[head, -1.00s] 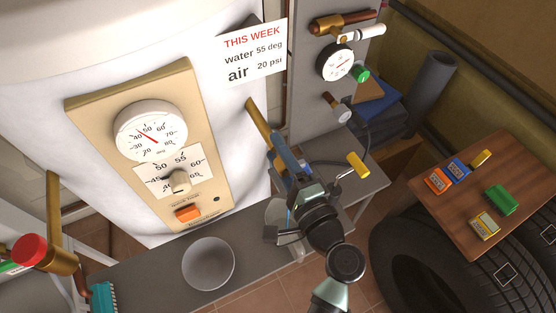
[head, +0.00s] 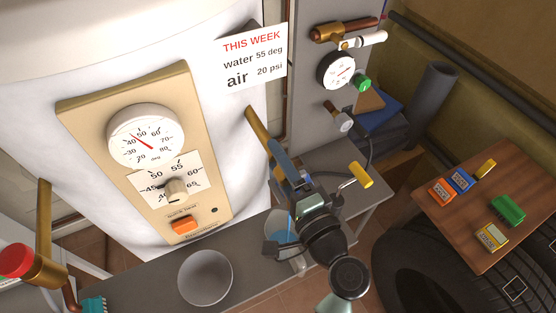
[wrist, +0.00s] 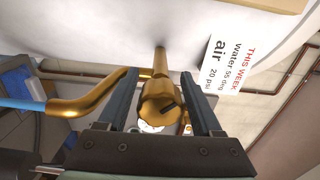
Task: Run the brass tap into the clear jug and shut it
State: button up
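The brass tap (head: 257,123) sticks out from the white boiler. In the wrist view its round brass body (wrist: 158,102) lies between my fingers, and blue water (wrist: 20,103) runs from its curved spout (wrist: 85,105). My gripper (head: 282,160) is open around the tap, with small gaps showing beside the brass. The clear jug (head: 271,224) stands on the grey bench below the tap, with blue water (head: 284,226) in it. My wrist hides part of the jug, so its water level is hard to read.
A grey bowl (head: 205,277) sits on the bench (head: 140,277) left of the jug. A yellow-ended handle (head: 361,175) is close to the right of my gripper. A red-ended brass valve (head: 17,262) is at far left. A wooden board (head: 470,225) with small coloured boxes lies right.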

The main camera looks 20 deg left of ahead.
jog(key=shift+o, duration=0.7)
jog(key=b+v, duration=0.2)
jog(key=v, duration=1.1)
jog(key=shift+b, duration=0.3)
jog(key=w+d+r+n+t+h, duration=0.1)
jog(key=w+r+n+t+h, duration=0.1)
jog(key=w+r, duration=0.35)
jog(key=w+d+r+n+t+h+p, duration=0.1)
jog(key=w+r+n+t+h, duration=0.15)
jog(key=r, duration=0.65)
jog(key=w+d+r+n+t+h, duration=0.1)
jog(key=w+r+t+h, duration=0.25)
jog(key=r, duration=0.35)
jog(key=s+d+r+n+t+h, duration=0.1)
jog(key=s+r+t+h, duration=0.2)
jog(key=r, duration=0.9)
jog(key=s+d+r+n+t+h, duration=0.1)
jog(key=s+r+t+h, duration=0.2)
jog(key=r, duration=1)
jog(key=s+t, duration=0.2)
jog(key=s, duration=0.1)
jog(key=shift+s+r, duration=0.2)
jog(key=shift+r, duration=0.1)
